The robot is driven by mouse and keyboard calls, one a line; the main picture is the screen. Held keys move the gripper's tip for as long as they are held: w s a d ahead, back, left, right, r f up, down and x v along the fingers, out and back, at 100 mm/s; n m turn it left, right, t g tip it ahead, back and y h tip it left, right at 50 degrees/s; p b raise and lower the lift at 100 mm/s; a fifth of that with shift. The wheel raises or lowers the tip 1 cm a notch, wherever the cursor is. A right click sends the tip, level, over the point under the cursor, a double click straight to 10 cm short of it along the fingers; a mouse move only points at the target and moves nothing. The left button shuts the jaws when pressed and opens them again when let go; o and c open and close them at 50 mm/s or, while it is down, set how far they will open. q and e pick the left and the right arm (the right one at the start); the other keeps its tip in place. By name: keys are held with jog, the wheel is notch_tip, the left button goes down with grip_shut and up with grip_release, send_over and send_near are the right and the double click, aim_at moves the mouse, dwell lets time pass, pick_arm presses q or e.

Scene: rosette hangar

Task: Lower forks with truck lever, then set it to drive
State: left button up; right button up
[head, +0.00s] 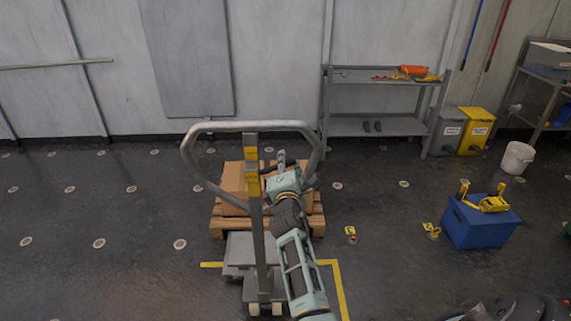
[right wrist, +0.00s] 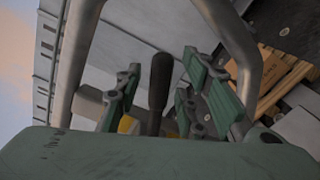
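The pallet truck's grey loop handle (head: 214,128) stands upright on its post (head: 258,235) in the head view, with yellow labels near the top. A wooden pallet (head: 309,221) with a cardboard box (head: 233,182) sits behind it. My right gripper (head: 274,167) is at the lower right part of the loop. In the right wrist view the black truck lever (right wrist: 160,82) stands between its two green-padded fingers, with a gap on each side. The fingers are open. The lever is hidden in the head view. My left gripper is not in view.
A blue box (head: 480,228) with yellow items on top stands on the floor at right. A grey shelf (head: 375,126), bins (head: 474,130) and a white bucket (head: 517,158) stand along the back wall. The floor at left is clear.

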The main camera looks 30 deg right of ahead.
grip_shut()
dwell(0.4)
